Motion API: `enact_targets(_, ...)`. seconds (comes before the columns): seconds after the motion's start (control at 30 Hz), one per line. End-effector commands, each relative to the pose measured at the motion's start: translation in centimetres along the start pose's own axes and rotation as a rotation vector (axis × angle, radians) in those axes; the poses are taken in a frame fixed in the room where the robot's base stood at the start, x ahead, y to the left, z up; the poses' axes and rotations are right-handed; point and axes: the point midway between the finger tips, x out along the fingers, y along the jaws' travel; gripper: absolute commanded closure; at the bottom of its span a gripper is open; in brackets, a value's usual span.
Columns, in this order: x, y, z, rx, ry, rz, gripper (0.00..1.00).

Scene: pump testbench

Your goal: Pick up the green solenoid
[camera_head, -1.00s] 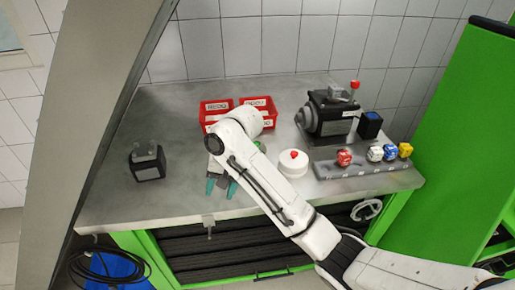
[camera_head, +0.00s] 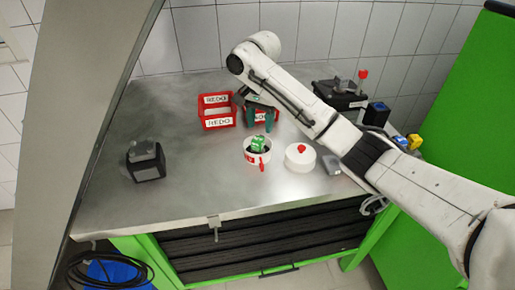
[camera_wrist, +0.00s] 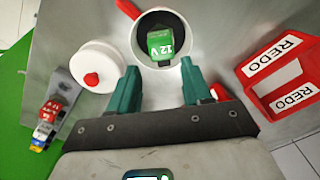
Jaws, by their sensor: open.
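The green solenoid (camera_head: 258,142), marked 12 V, sits in a round white container (camera_head: 257,158) with a red handle, left of a white lid. In the wrist view the solenoid (camera_wrist: 163,42) lies inside the dark opening of the container (camera_wrist: 141,38), beyond the fingertips. My gripper (camera_head: 258,120) is open and empty, with green fingers pointing down, behind and above the container. In the wrist view the gripper's fingers (camera_wrist: 159,75) are spread wide, with the container's near rim between and just beyond their tips.
The white lid (camera_head: 300,158) with a red knob lies right of the container. A dark block (camera_head: 147,161) stands at the left. A dark pump unit (camera_head: 340,94) and coloured solenoids (camera_wrist: 46,122) are at the right.

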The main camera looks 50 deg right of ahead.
Motion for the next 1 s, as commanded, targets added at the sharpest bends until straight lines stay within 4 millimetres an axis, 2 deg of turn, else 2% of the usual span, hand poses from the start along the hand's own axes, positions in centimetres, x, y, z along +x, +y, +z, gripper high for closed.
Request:
enact_targets(0.03, 0.9, 0.0, 0.1, 0.001, -0.001, 0.000, 0.51)
enact_targets(0.27, 2.2, -0.1, 0.1, -0.001, 0.000, 0.000, 0.51)
enact_targets(0.6, 6.3, -0.3, 0.3, -0.001, 0.001, 0.001, 0.51)
enact_targets(0.87, 6.7, -0.3, 0.3, -0.001, 0.001, -0.001, 0.51)
enact_targets(1.0, 6.7, -0.3, 0.3, -0.001, 0.001, -0.001, 0.62)
